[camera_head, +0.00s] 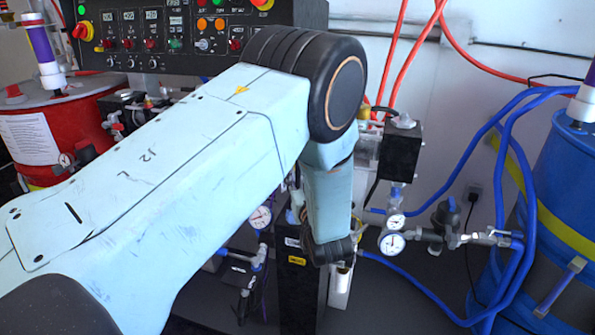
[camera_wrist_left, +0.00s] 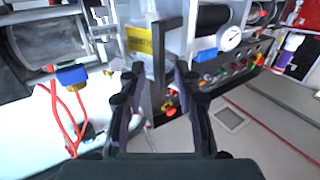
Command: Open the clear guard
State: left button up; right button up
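My left gripper (camera_wrist_left: 155,75) shows in the left wrist view with its two dark fingers spread apart and nothing clamped between them. A clear, see-through panel with a yellow label (camera_wrist_left: 139,41), which looks like the guard, is just beyond the fingertips. A dark angular bar (camera_wrist_left: 166,38), possibly its handle, stands in front of the panel, in line with the gap between the fingers. I cannot tell whether a finger touches it. In the head view my left arm covers the middle, and the guard and fingers cannot be made out. My right gripper is in neither view.
A control panel (camera_head: 150,42) with knobs and lights is at the back left. A red drum (camera_head: 62,130) stands at left and a blue drum (camera_head: 560,190) at right. Pressure gauges (camera_head: 392,243) and blue hoses (camera_head: 527,185) fill the space between my arm and the blue drum.

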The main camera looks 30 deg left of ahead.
pick_arm(q)
jog(key=shift+v, duration=2.3)
jog(key=shift+w+d, duration=0.1)
jog(key=s+d+f+m+g+h, duration=0.2)
jog(key=s+f+m+g+h, duration=0.15)
jog(key=s+f, duration=0.4)
jog(key=s+d+f+m+g+h, duration=0.25)
jog(key=s+f+h, duration=0.25)
jog(key=f, duration=0.6)
jog(key=s+d+f+m+g+h, duration=0.1)
jog(key=s+f+g+h, duration=0.1)
jog(key=s, duration=1.1)
jog(key=s+d+f+m+g+h, duration=0.1)
jog(key=s+f+g, duration=0.3)
jog(key=s, duration=0.9)
jog(key=shift+s+d+f+g+h, duration=0.15)
jog(key=shift+d+f+g+h, duration=0.15)
jog(key=shift+d+g+h, duration=0.25)
jog(key=shift+s, duration=0.1)
